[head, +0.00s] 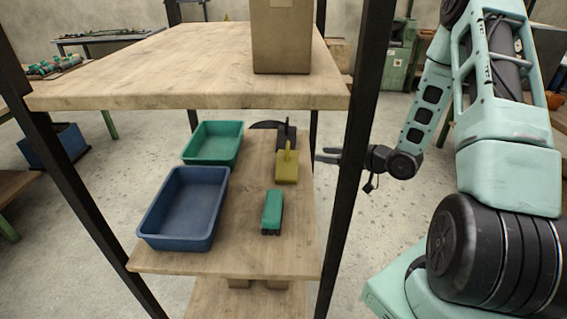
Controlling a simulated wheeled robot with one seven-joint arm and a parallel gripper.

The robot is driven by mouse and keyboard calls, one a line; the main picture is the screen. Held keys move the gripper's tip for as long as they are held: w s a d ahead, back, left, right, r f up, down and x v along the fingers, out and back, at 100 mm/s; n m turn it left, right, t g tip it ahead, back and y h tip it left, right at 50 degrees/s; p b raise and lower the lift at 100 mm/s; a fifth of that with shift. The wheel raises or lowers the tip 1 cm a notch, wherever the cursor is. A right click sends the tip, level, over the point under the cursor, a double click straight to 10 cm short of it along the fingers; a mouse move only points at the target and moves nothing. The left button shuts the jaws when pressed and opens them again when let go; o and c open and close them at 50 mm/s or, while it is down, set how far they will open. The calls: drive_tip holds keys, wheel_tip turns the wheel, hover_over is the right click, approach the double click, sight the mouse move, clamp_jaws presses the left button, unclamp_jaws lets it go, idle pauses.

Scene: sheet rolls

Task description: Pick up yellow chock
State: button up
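The yellow chock (287,168) stands on the middle wooden shelf in the head view, toward its right side, with an upright fin on top. My gripper (322,155) is to the right of the chock, at the shelf's right edge, with its fingers pointing left toward it. The two fingers look parted, with nothing between them. A gap shows between the fingertips and the chock. A black rack post hides part of the gripper behind the fingers.
A black chock-like object (287,137) stands just behind the yellow one. A green block-shaped item (272,211) lies in front. A blue tray (184,238) and a green tray (212,157) sit at left. The upper shelf (190,75) holds a cardboard box (282,38). The black post (352,170) stands close by my arm.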

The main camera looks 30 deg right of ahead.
drive_tip(key=p, duration=0.2)
approach(287, 160)
drive_tip(key=w+r, duration=0.2)
drive_tip(key=w, duration=0.2)
drive_tip(key=shift+s+a+f+p+x, duration=0.15)
drive_tip(key=shift+p+x, duration=0.15)
drive_tip(key=shift+x, duration=0.85)
drive_tip(key=shift+s+a+f+p+x, duration=0.15)
drive_tip(key=shift+p+x, duration=0.1)
drive_tip(key=shift+x, duration=0.9)
drive_tip(key=shift+a+f+p+x, duration=0.15)
drive_tip(key=shift+p+x, duration=0.15)
drive_tip(key=shift+x, duration=0.8)
drive_tip(key=shift+d, duration=0.1)
clamp_jaws()
